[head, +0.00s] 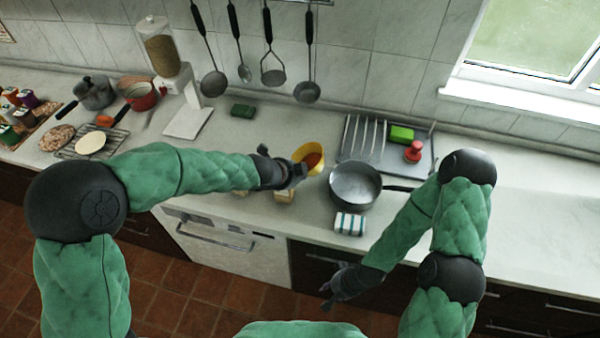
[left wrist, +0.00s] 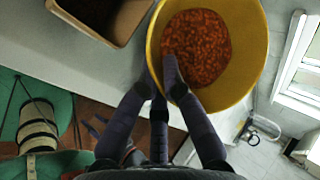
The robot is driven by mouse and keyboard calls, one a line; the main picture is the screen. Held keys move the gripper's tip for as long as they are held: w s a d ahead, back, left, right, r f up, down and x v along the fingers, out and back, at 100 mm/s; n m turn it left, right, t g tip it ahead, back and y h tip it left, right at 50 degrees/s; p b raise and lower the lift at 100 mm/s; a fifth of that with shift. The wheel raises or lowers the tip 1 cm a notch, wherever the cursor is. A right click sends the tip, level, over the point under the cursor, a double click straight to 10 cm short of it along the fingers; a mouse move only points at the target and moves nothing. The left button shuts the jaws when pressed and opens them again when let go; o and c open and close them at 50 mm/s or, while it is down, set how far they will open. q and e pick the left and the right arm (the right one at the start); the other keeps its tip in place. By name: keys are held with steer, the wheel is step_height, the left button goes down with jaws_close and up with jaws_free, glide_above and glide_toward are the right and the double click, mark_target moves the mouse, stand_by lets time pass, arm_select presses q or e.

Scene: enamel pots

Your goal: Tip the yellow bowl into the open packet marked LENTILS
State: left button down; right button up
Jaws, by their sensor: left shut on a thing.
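The yellow bowl (head: 299,153) holds reddish-orange contents. My left gripper (head: 298,174) is shut on its rim and holds it above the counter. In the left wrist view the bowl (left wrist: 259,50) fills the upper right, with the fingers (left wrist: 172,85) at its near edge and the contents still inside. An open packet (left wrist: 129,22) with a dark inside is beside the bowl at the upper left there. In the head view, pale packets (head: 284,197) stand partly hidden under my left gripper; no marking is legible. My right gripper (head: 323,297) is low before the counter, empty, its fingers apart.
A grey pan (head: 355,185) stands right of the bowl, with a striped cloth roll (head: 350,223) in front. A drying rack (head: 363,138) is behind it. A grain dispenser (head: 162,52) stands at the back left. The counter at the far right is clear.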

arm_select(q)
steer(key=shift+a+r+h+p, duration=0.25)
steer(key=shift+a+h+p, duration=0.3)
steer(key=shift+p, duration=0.65)
steer(key=shift+a+r+n+h+p, duration=0.2)
steer(key=shift+a+n+h+p, duration=0.3)
steer(key=shift+p, duration=1.1)
steer(key=shift+r+h+p, duration=0.2)
steer(key=shift+h+p, duration=0.55)
steer(key=shift+h, duration=0.1)
steer(key=a+n+h+b, duration=0.1)
steer(key=h, duration=0.1)
steer(key=a+n+t+h+b, duration=0.1)
steer(key=h, duration=0.1)
steer(key=shift+w+r+n, duration=0.1)
steer(key=shift+r+n, duration=0.2)
steer(key=shift+r, duration=0.1)
steer(key=shift+a+r+n+t+h+b, duration=0.2)
steer(key=shift+n+t+h+b, duration=0.25)
steer(key=shift+h+b, duration=0.45)
